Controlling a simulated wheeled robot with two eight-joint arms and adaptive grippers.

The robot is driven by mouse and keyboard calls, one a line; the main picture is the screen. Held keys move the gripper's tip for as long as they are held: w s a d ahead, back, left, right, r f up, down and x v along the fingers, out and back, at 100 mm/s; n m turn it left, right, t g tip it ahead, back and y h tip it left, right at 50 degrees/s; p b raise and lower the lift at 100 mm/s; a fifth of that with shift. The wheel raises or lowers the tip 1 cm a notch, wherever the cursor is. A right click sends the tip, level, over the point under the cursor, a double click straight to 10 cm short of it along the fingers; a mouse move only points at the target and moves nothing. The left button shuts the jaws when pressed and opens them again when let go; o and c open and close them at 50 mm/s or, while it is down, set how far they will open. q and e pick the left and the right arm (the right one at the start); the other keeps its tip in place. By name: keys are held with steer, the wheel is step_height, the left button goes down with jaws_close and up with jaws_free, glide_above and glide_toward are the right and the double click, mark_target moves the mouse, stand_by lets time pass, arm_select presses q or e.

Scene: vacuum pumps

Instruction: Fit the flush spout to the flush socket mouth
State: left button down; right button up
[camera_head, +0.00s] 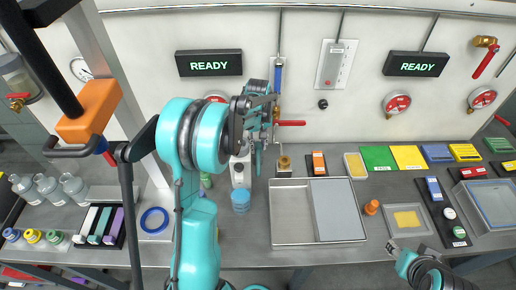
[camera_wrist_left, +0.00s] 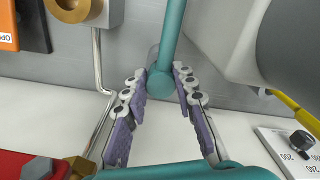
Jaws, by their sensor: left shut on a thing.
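My left gripper (camera_head: 262,118) is in front of the back wall. In the left wrist view its purple-padded fingers (camera_wrist_left: 160,82) are shut around a teal rod (camera_wrist_left: 172,35), which seems to be the flush spout. The rod's rounded near end sits between the fingertips, and its far end runs out at the top. In the head view a teal piece (camera_head: 258,161) hangs below the gripper. A brass fitting (camera_head: 284,163), possibly the flush socket mouth, stands to its right, apart from it. It also shows in the left wrist view (camera_wrist_left: 82,10). My right gripper (camera_head: 398,252) is small at the lower right.
A grey two-part tray (camera_head: 292,218) lies in front of the brass fitting. An orange box (camera_head: 318,163) stands to the fitting's right. A red-handled valve (camera_head: 290,123) juts out beside my left gripper. A white bottle (camera_head: 240,172) and blue discs (camera_head: 240,200) stand to the left.

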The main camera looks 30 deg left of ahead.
arm_select(q)
step_height(320, 180, up, 2)
steer(key=s+d+r, duration=0.1)
steer(key=d+r, duration=0.1)
steer(key=d, duration=0.1)
steer(key=d+r+p, duration=0.1)
steer(key=d+r, duration=0.1)
steer(key=d, duration=0.2)
steer(key=s+d+r+p, duration=0.1)
steer(key=d+r, duration=0.1)
steer(key=d, duration=0.2)
steer(key=shift+s+r, duration=0.3)
steer(key=shift+s, duration=0.05)
steer(key=shift+w+d, duration=0.1)
steer(key=shift+d, duration=0.05)
steer(key=shift+w+d+f+b, duration=0.25)
steer(key=shift+w+f+b, duration=0.2)
steer(key=shift+w+f, duration=0.25)
